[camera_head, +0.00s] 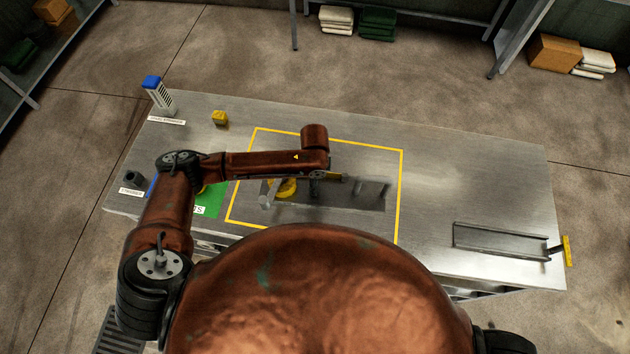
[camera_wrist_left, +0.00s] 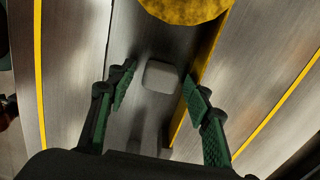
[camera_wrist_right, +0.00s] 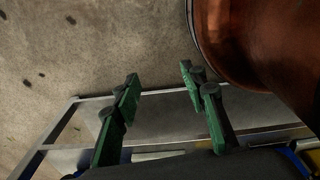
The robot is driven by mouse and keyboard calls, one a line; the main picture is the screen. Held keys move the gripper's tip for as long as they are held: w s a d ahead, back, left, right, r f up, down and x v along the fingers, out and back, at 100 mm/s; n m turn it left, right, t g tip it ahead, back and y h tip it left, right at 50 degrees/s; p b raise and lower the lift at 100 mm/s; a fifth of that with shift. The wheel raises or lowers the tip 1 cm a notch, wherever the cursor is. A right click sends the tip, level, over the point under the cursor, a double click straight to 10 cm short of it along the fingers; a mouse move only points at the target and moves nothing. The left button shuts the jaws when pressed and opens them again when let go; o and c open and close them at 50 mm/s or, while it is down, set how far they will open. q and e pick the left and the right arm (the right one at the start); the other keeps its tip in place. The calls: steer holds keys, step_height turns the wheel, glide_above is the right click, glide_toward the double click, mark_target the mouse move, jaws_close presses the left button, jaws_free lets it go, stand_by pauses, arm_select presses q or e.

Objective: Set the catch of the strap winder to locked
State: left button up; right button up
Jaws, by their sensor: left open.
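The strap winder is a grey unit (camera_head: 358,194) with a yellow round part (camera_head: 285,188), inside a yellow outline on the steel bench. My left arm passes over it and hides some of it. In the left wrist view, the yellow round part (camera_wrist_left: 187,8) is at the top and a pale grey rounded block (camera_wrist_left: 161,76) stands below it, beside a yellow strip (camera_wrist_left: 206,60). My left gripper (camera_wrist_left: 159,78) is open, with a finger on each side of the block. I cannot tell the catch's setting. My right gripper (camera_wrist_right: 159,73) is open and empty, away from the winder.
A blue-topped slotted block (camera_head: 160,95), a yellow block (camera_head: 220,118) and a dark cup-like part (camera_head: 133,179) are on the bench's left. A green patch (camera_head: 212,200) lies left of the outline. A metal channel (camera_head: 500,241) is at right. The bench's back right is clear.

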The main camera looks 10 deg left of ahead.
arm_select(q)
steer(key=shift+f, duration=0.1)
jaws_close()
stand_by(0.6)
